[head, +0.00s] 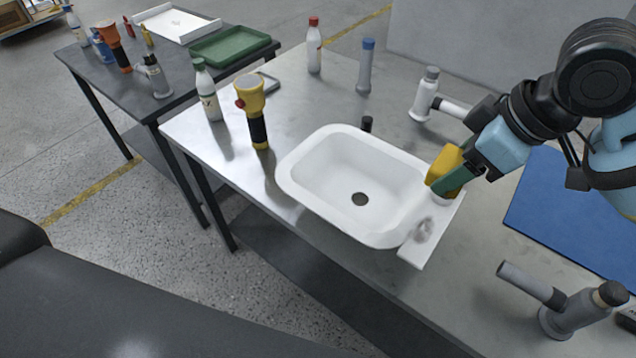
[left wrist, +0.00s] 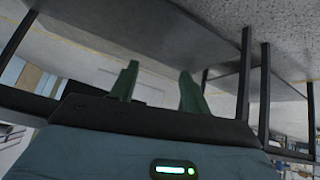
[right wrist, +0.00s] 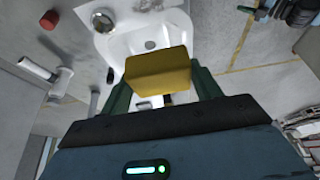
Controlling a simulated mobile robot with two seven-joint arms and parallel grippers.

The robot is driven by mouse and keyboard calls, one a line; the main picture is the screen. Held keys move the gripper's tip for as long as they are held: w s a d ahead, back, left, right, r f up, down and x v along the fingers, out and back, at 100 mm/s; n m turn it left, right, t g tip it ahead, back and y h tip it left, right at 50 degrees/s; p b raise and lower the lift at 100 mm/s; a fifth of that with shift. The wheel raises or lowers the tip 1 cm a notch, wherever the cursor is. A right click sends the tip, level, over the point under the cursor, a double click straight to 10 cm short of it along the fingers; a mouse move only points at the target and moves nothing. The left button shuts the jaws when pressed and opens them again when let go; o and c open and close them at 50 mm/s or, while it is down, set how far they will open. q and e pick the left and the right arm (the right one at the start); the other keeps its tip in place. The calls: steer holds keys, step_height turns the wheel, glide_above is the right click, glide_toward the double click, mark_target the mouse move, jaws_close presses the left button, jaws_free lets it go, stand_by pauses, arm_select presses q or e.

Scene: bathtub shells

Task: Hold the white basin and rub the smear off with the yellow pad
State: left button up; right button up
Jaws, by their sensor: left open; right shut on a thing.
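The white basin (head: 330,205) lies on the grey metal table, with a dark drain in its floor and a flat ledge at its right end. A grey smear (head: 424,230) shows on that ledge; a grey patch also shows at the top of the right wrist view (right wrist: 148,5). My right gripper (head: 450,178) is shut on the yellow pad (head: 444,166), over the basin's right rim; the pad also shows between its fingers in the right wrist view (right wrist: 158,72). My left gripper (left wrist: 158,85) is open and empty, away from the basin, and is not in the head view.
A yellow flashlight (head: 254,110), a green-capped bottle (head: 207,92), a red-capped bottle (head: 314,48) and a blue-capped grey tube (head: 366,68) stand behind the basin. A grey tool (head: 572,312) stands front right beside a blue mat (head: 570,205). The basin's front rim is close to the table edge.

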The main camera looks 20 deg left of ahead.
arm_select(q)
steer(key=w+a+r, duration=0.2)
steer(key=w, duration=0.4)
steer(key=w+a+r, duration=0.1)
steer(key=w+a, duration=0.1)
steer(key=w, duration=0.5)
steer(key=w+a+r+n+g, duration=0.1)
steer(key=w+a+r, duration=0.3)
steer(key=w+r, duration=0.25)
steer(key=w+a+r+n, duration=0.1)
steer(key=w+a+r, duration=0.4)
steer(key=w+r, duration=0.15)
step_height(320, 180, up, 16)
steer(key=n+g+h, duration=0.3)
steer(key=n+g, duration=0.2)
steer(key=n, duration=0.7)
glide_above(337, 216)
steer(key=s+a, duration=0.2)
steer(key=a, duration=0.3)
steer(key=shift+w+d+f, duration=0.1)
steer(key=shift+w+d, duration=0.1)
steer(key=shift+w, duration=0.05)
steer(key=shift+f, duration=0.1)
steer(key=x, duration=1.1)
steer(key=shift+w+d+f, duration=0.25)
steer(key=shift+d, duration=0.1)
